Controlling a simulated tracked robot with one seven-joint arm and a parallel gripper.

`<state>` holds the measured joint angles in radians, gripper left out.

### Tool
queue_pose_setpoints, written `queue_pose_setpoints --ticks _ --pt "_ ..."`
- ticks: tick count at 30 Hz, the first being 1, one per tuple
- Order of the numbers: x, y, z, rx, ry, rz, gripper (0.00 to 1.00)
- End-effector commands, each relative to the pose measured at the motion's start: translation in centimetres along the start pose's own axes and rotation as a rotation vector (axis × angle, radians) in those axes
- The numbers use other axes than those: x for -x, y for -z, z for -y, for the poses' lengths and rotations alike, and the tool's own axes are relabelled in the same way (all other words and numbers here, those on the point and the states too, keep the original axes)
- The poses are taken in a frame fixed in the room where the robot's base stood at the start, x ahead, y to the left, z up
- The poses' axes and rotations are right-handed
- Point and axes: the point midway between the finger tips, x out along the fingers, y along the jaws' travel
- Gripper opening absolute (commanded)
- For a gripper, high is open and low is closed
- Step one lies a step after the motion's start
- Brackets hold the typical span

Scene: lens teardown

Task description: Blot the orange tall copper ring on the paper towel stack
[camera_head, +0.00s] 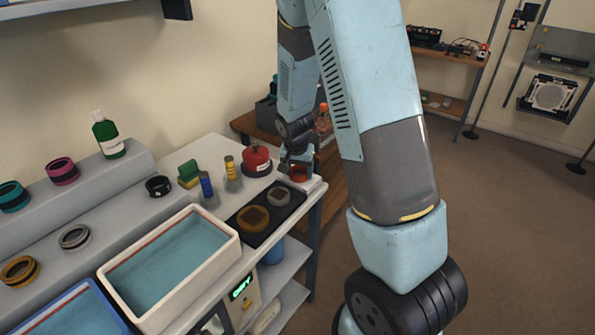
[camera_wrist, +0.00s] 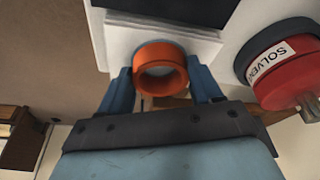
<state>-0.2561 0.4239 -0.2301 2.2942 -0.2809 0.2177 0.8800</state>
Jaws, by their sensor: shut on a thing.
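The orange copper ring (camera_wrist: 160,70) is between the two fingers of my gripper (camera_wrist: 163,88) in the wrist view, and the gripper is shut on it. The ring also shows in the head view (camera_head: 299,173), below my gripper (camera_head: 298,160). The white paper towel stack (camera_wrist: 117,36) lies right at the ring in the wrist view, and its white edge shows in the head view (camera_head: 313,184). The ring appears over the stack's edge area; I cannot tell whether it touches the top sheet.
A red solvent can (camera_head: 256,160) stands close beside the stack. A dark mat (camera_head: 266,212) with two rings lies in front of it. A white-rimmed basin of liquid (camera_head: 117,274) is further left. Several rings and a green bottle (camera_head: 107,136) stand on the grey step.

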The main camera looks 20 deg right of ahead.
Motion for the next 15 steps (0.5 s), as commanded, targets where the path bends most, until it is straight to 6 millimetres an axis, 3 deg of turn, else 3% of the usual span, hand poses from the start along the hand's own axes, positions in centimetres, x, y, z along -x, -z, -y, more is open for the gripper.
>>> queue_pose_setpoints --ticks 15 --pt "3.0 0.8 0.0 -0.001 0.000 0.000 0.31"
